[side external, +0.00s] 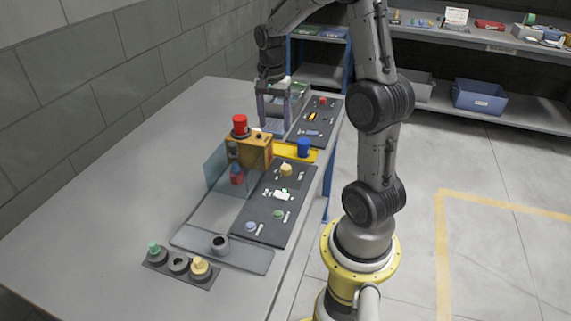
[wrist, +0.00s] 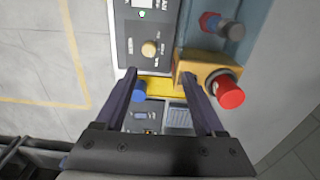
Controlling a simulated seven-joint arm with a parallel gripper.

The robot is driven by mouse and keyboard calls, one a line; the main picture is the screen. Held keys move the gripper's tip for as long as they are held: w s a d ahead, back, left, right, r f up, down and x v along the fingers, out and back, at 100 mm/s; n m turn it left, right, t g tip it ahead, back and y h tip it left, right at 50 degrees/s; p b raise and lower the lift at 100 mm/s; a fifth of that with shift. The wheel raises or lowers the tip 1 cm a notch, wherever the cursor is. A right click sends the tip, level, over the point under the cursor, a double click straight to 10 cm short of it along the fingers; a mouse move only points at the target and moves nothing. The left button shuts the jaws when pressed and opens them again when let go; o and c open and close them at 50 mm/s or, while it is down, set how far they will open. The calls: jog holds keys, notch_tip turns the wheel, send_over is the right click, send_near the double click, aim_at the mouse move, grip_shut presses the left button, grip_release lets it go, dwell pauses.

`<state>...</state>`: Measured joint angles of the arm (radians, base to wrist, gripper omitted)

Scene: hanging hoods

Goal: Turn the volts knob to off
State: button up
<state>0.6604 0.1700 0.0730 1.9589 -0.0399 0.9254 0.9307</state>
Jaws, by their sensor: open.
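A dark panel (side external: 263,210) lies near the table's right edge. It bears a yellow-tan knob (side external: 286,170), a white display with a green light (side external: 284,193), a pale blue knob (side external: 251,226) and a green knob (side external: 278,214). The wrist view shows the tan knob (wrist: 149,48) with small marks around it. The lettering is too small to read, so I cannot tell which knob is volts. My gripper (side external: 273,128) is above the table beyond the orange box, near the far panel. In the wrist view my gripper (wrist: 158,74) is open, with nothing visibly held between its fingers.
An orange box (side external: 258,153) with a red button (side external: 240,124) stands between the panels, beside a blue cylinder (side external: 303,147) on a yellow strip. A clear upright sheet (side external: 216,170) stands left of it. The far panel (side external: 319,130) has more controls. The table's left side is clear.

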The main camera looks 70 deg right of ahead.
aim_at(286, 167)
jog(key=shift+m+g, duration=0.3)
jog(key=shift+m, duration=0.1)
jog(key=s+f, duration=0.1)
jog(key=f, duration=0.4)
jog(key=d+f, duration=0.1)
jog(key=f, duration=0.4)
jog(key=s+d+f, duration=0.1)
jog(key=f, duration=0.4)
jog(key=shift+s+f, duration=0.3)
jog(key=shift+f, duration=0.1)
grip_shut()
